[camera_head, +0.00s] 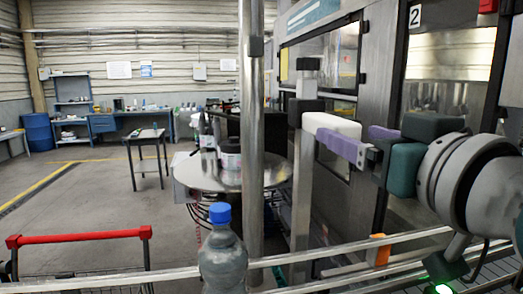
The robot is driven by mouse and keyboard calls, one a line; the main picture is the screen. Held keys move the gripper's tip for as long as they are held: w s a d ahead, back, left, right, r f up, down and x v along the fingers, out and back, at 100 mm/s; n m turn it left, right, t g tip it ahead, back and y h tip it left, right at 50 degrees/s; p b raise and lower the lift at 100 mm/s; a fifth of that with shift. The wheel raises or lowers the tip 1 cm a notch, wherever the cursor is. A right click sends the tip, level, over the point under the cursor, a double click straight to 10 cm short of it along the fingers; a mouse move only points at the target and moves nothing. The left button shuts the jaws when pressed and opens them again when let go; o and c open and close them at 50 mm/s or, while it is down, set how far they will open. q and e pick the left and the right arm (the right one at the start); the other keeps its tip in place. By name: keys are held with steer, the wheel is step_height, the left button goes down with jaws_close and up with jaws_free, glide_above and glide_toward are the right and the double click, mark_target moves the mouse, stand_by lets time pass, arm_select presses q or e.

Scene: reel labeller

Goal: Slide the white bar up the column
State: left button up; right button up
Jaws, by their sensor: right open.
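The white bar (333,123) sticks out to the right from a black clamp (305,110) on a grey upright column (301,195). The clamp sits near the column's upper part, below a dark cap (307,64). My right gripper (362,138) comes in from the right with purple fingers apart. One finger lies along the near lower side of the bar; the other is farther back at the bar's right end. I cannot tell whether either finger touches the bar. My left gripper is not in view.
A round metal table (215,178) with dark bottles stands left of the column. A thick pole (251,130) rises in front of it. A blue-capped bottle (222,255) and metal rails (395,242) are in the foreground. The machine cabinet (377,50) stands behind the bar.

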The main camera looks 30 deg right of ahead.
steer(key=shift+v, duration=1.7)
steer(key=shift+f, duration=0.1)
steer(key=s+a+f+n+g+y, duration=0.2)
steer(key=s+a+f+g, duration=0.35)
steer(key=f, duration=0.55)
steer(key=s+a+f+n+g+y, duration=0.2)
steer(key=s+f+g+y, duration=0.1)
steer(key=s+f+g, duration=0.6)
steer(key=w+p+v, duration=0.1)
steer(key=p+v, duration=1.3)
steer(key=p, duration=0.2)
steer(key=shift+w+a+r+n+t, duration=0.2)
steer(key=shift+a+n+t, duration=0.2)
steer(key=shift+a, duration=0.15)
